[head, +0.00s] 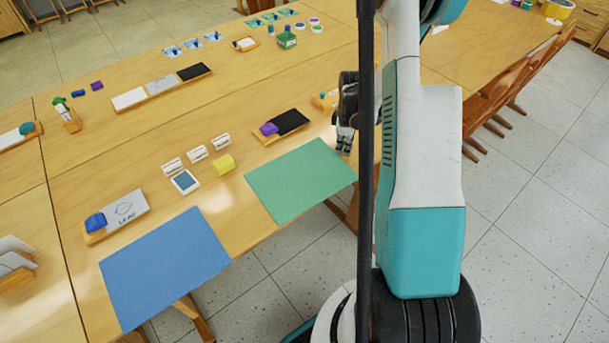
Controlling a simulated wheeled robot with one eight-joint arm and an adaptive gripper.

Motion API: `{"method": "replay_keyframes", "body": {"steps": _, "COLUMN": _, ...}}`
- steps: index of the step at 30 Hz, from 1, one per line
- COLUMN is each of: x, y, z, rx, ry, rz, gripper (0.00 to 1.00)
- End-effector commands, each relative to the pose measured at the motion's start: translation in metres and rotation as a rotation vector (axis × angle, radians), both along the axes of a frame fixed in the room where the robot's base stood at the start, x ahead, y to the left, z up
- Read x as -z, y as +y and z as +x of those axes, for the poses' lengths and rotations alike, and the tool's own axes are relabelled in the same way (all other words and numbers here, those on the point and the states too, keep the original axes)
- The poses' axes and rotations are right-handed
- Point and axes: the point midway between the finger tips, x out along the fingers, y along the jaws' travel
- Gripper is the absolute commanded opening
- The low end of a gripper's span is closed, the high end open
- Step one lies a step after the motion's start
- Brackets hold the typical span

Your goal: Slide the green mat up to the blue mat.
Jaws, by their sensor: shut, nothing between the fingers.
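The green mat (301,181) lies flat on the wooden table near its front edge, in the middle of the head view. The blue mat (165,266) lies flat to its left and nearer, also along the front edge. A strip of bare table separates the two mats. My gripper (344,148) is at the right end of the green mat, by its far right corner, pointing down with its fingers shut and empty. I cannot tell whether the fingertips touch the mat or the table. My arm hides part of the table right of the gripper.
Wooden chairs (497,92) stand right.

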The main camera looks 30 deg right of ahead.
Motion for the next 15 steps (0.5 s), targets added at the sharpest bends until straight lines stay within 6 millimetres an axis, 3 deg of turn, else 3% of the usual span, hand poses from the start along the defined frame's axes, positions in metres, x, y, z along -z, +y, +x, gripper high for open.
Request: {"method": "replay_keyframes", "body": {"steps": 15, "x": 0.0013, "y": 0.008, "z": 0.0001, "rx": -0.001, "ry": 0.0, "rz": 0.0, "gripper": 0.0}}
